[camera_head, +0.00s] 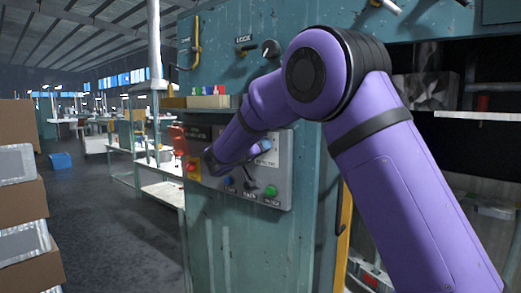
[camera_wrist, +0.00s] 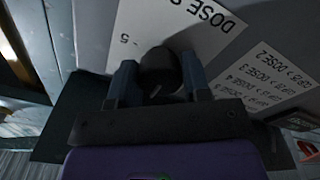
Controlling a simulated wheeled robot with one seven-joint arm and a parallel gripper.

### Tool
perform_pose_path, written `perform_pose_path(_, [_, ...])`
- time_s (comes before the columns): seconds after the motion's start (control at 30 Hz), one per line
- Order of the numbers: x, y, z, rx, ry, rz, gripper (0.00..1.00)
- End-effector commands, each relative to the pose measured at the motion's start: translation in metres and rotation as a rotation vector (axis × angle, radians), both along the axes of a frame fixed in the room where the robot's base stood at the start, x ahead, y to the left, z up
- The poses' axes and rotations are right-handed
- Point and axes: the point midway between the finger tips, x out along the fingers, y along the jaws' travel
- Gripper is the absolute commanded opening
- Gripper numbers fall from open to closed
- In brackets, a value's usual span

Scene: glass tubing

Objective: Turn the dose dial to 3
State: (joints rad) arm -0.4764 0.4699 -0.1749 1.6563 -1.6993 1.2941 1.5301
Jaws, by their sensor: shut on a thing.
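The dose dial (camera_wrist: 161,70) is a round black knob on a white plate (camera_wrist: 205,22) lettered "DOSE", seen upside down in the wrist view. My gripper (camera_wrist: 159,66) has one finger on each side of the dial and is shut on it. A mark "5" shows on the plate to the left of the dial; the other scale marks are hidden or out of view. A small pale line shows on the dial's near side, but I cannot tell which number it points to. In the head view my purple arm hides the dial.
The grey control panel (camera_head: 284,168) carries a blue button (camera_head: 229,181), a green button (camera_head: 271,191) and a small black lever between them. A red-and-yellow switch (camera_head: 192,169) is at its left. A printed dose list (camera_wrist: 262,78) is beside the dial.

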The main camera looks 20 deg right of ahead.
Motion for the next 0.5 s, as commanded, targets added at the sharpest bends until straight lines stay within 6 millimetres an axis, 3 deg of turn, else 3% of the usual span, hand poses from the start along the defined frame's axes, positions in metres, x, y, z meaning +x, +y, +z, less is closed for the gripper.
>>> perform_pose_path(0.47, [-0.0005,0.0008,-0.0032,0.011,-0.007,0.0,0.2])
perform_pose_path(0.5, [-0.0005,0.0008,-0.0032,0.011,-0.007,0.0,0.49])
